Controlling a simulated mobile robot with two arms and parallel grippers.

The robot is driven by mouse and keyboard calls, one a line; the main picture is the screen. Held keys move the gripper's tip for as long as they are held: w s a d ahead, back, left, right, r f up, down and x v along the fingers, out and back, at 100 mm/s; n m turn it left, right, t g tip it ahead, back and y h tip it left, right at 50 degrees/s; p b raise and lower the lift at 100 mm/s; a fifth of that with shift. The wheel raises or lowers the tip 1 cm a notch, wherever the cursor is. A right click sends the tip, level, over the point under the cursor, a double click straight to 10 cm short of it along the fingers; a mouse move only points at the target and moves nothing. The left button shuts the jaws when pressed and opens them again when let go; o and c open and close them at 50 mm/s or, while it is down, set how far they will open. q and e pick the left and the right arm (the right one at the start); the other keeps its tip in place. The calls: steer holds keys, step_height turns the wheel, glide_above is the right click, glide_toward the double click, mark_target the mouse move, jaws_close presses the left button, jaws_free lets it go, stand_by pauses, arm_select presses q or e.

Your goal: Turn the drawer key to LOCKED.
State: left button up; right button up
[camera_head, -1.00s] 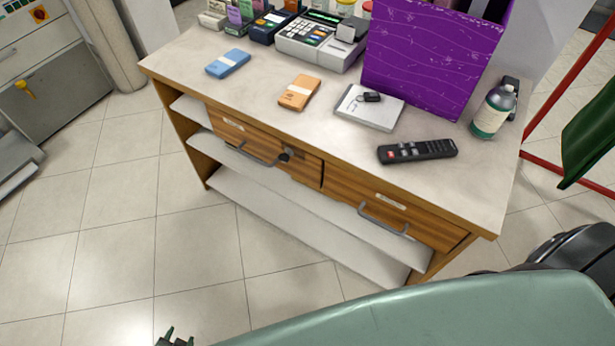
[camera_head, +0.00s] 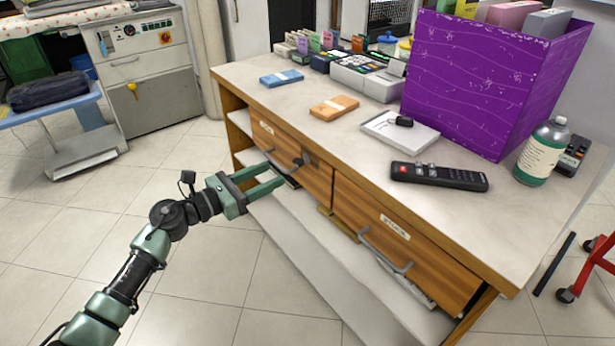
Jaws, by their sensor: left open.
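The left drawer (camera_head: 318,186) has a wooden front, a grey handle and a small label. A dark key or knob (camera_head: 298,163) sticks out near its right end, next to a dark plate (camera_head: 310,158). It is too small to tell which way it is turned. My left gripper (camera_head: 276,175) is open, its two green fingers pointing right, just in front of the drawer handle and left of the key. I see nothing between the fingers. My right gripper is not in view.
The right drawer (camera_head: 440,262) also has a handle. The counter top (camera_head: 300,100) holds a remote (camera_head: 438,177), a notepad (camera_head: 385,128) with a dark fob, a purple box (camera_head: 480,85) and a bottle (camera_head: 542,152).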

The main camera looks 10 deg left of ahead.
mark_target(295, 163)
arm_select(q)
steer(key=x, duration=0.7)
steer(key=shift+w, duration=0.2)
jaws_close()
